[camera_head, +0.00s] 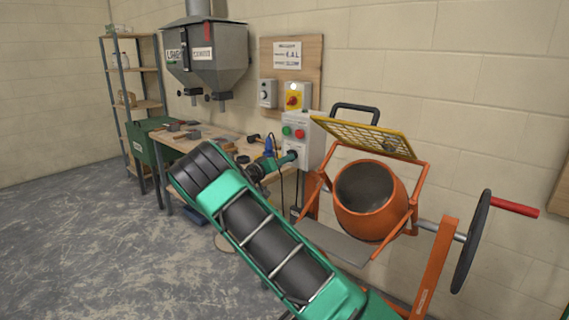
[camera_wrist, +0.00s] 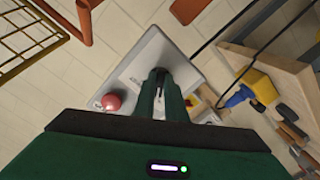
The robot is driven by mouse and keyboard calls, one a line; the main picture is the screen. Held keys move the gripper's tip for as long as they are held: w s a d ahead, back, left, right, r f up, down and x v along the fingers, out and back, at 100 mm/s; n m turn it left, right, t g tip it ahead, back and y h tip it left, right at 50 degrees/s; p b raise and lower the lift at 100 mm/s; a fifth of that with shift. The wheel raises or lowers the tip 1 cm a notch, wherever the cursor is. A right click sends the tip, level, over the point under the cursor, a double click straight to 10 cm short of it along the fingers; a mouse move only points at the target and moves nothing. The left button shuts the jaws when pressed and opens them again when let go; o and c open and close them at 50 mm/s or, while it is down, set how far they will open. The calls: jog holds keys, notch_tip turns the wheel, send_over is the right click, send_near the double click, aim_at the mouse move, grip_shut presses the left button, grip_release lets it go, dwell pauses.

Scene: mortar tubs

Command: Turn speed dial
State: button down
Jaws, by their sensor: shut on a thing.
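The light grey control box (camera_head: 302,128) on the mixer has a green button (camera_head: 286,130) and a red button (camera_head: 299,134). My gripper (camera_head: 292,155) is at the lower front of this box, below the buttons. In the wrist view the fingers (camera_wrist: 161,82) meet the face of the same box (camera_wrist: 146,52), with the red button (camera_wrist: 112,102) to their left. They are closed around a small dark knob, apparently the speed dial (camera_wrist: 158,73), which the fingers mostly hide. Its markings are too small to read.
The orange mixer drum (camera_head: 370,198) stands right of the box, under a raised yellow grid (camera_head: 366,136). A workbench (camera_head: 202,142) with tools is at the left. A yellow switch box (camera_head: 298,91) and a grey dial box (camera_head: 267,88) hang above.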

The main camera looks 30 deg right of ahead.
jog(key=shift+w+a+r, duration=0.15)
jog(key=shift+w+a, duration=0.1)
jog(key=shift+w, duration=0.05)
jog(key=c, duration=1.8)
grip_release()
jog(key=shift+c, duration=0.2)
jog(key=shift+o, duration=0.2)
jog(key=shift+d, duration=0.1)
jog(key=shift+s, duration=0.1)
jog(key=v, duration=1)
jog(key=shift+a, duration=0.4)
jog(key=shift+s, duration=0.1)
